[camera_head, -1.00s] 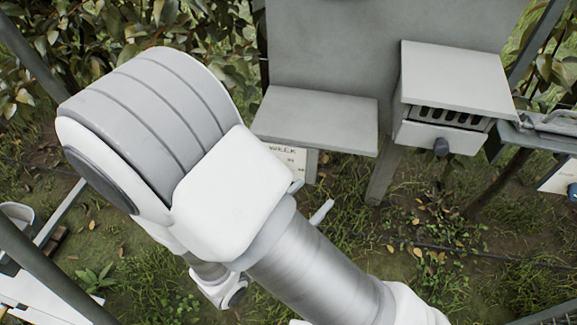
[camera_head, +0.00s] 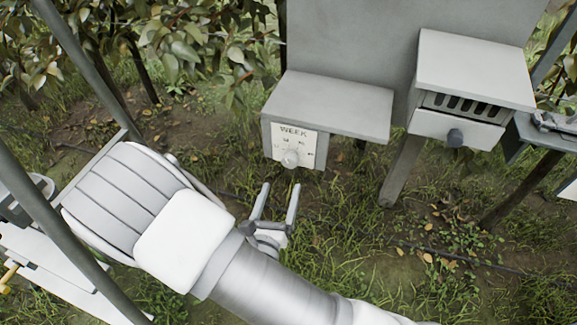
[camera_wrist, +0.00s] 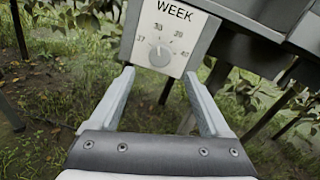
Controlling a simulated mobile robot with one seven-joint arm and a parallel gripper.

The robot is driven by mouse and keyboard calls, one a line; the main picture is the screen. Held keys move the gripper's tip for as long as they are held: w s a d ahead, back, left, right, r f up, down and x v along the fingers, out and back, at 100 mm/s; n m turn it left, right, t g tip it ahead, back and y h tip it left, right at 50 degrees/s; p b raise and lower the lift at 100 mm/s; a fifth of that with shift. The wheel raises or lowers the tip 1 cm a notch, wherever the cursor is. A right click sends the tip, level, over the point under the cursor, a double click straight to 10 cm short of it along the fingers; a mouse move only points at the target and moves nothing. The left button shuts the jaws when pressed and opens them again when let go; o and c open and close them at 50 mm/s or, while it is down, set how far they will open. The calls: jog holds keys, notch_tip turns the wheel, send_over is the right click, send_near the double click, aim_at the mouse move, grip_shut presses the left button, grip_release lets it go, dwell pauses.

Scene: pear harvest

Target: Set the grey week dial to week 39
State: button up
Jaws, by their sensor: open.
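The grey week dial (camera_head: 290,158) is a round knob on a white plate marked WEEK, on the front of a grey box (camera_head: 330,105). In the wrist view the dial (camera_wrist: 160,56) shows ahead, beyond the fingertips, with small numbers around it; its pointer setting is too small to read surely. My gripper (camera_head: 279,188) is open and empty, below and in front of the dial, apart from it. In the wrist view my gripper (camera_wrist: 158,75) has one finger on each side, below the plate.
A second grey box (camera_head: 475,70) with a slotted front and a drawer with a dark knob (camera_head: 455,137) stands to the right. Grey posts (camera_head: 70,70) stand at the left. Grass and open ground lie below the boxes.

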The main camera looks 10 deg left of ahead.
aim_at(289, 163)
jog(key=w+b, duration=0.1)
jog(key=w, duration=0.8)
grip_shut()
